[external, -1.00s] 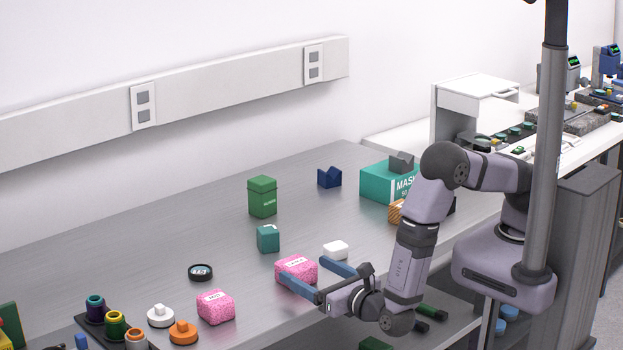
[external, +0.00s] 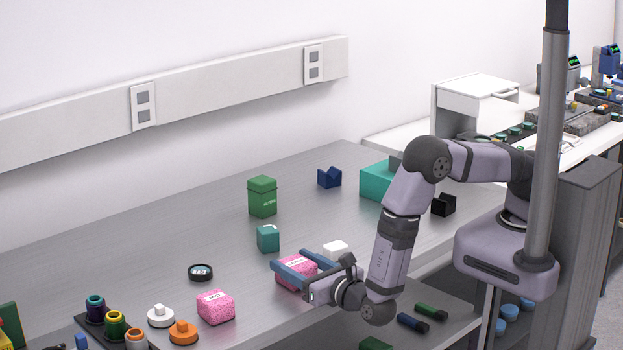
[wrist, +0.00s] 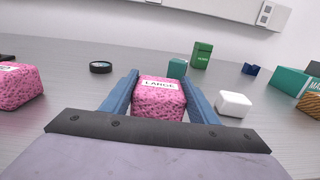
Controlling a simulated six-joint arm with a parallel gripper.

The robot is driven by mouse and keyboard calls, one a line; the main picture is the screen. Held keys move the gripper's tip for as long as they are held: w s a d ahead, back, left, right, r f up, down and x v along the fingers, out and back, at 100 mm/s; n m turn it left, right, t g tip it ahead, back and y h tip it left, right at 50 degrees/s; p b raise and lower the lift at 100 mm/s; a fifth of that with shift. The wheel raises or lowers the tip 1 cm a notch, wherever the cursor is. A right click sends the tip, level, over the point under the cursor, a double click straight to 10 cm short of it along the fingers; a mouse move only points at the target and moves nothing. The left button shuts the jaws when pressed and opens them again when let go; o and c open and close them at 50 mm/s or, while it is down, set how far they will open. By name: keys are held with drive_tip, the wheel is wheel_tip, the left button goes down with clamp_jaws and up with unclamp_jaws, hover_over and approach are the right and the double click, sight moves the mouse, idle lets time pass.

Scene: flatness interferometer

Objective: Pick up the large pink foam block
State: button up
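The large pink foam block (external: 293,271) sits on the grey metal bench; its label reads LARGE in the wrist view (wrist: 159,99). My gripper (external: 300,258) is low over the bench with its two blue fingers on either side of the block. In the wrist view the fingers (wrist: 160,95) are spread, with the block between them. The left finger is very close to the block, and a gap shows at the right finger. I cannot tell whether the left finger touches. A second pink block (external: 216,307) with a label lies to the left.
A white block (external: 335,248) lies just right of my gripper. A teal block (external: 268,239) and a green box (external: 262,198) stand behind. A black ring (external: 200,272) lies left. White (external: 160,316) and orange (external: 183,332) knobs are near the front edge.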

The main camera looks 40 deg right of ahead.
sight(296, 262)
drive_tip(key=shift+c, duration=1.3)
drive_tip(key=shift+r, duration=0.15)
drive_tip(key=shift+r+b, duration=1.15)
drive_tip(key=shift+r, duration=3.7)
